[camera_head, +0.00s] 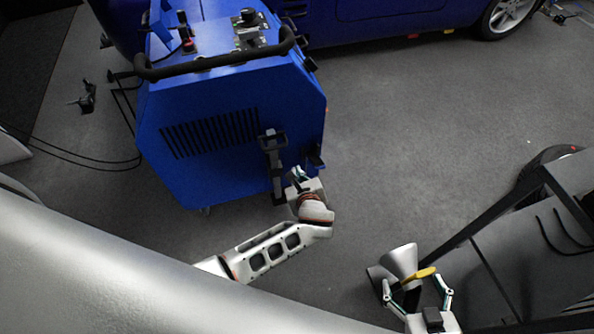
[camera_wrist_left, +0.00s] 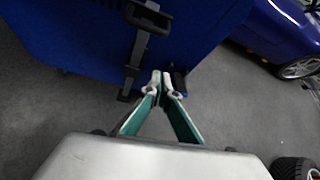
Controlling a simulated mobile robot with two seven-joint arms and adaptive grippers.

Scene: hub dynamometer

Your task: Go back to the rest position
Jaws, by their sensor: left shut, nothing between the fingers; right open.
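My left gripper (camera_head: 299,174) is beside the right front of the blue dynamometer cabinet (camera_head: 180,115). In the left wrist view the left gripper (camera_wrist_left: 161,80) is shut, its fingertips together with nothing between them. A dark bracket (camera_head: 271,155) on the cabinet's face is just left of the fingertips; it also shows in the left wrist view (camera_wrist_left: 137,45). I cannot tell whether they touch. My right gripper (camera_head: 418,290) is open at the lower right. A silver cone-shaped part (camera_head: 400,262) and a yellow piece (camera_head: 422,273) show around its fingertips; their exact contact is unclear.
A blue car (camera_head: 380,20) stands behind the cabinet. Black cables (camera_head: 75,158) run over the floor at left. A dark frame cart (camera_head: 500,260) with a wheel is at the right. The grey floor (camera_head: 420,140) in the middle is clear.

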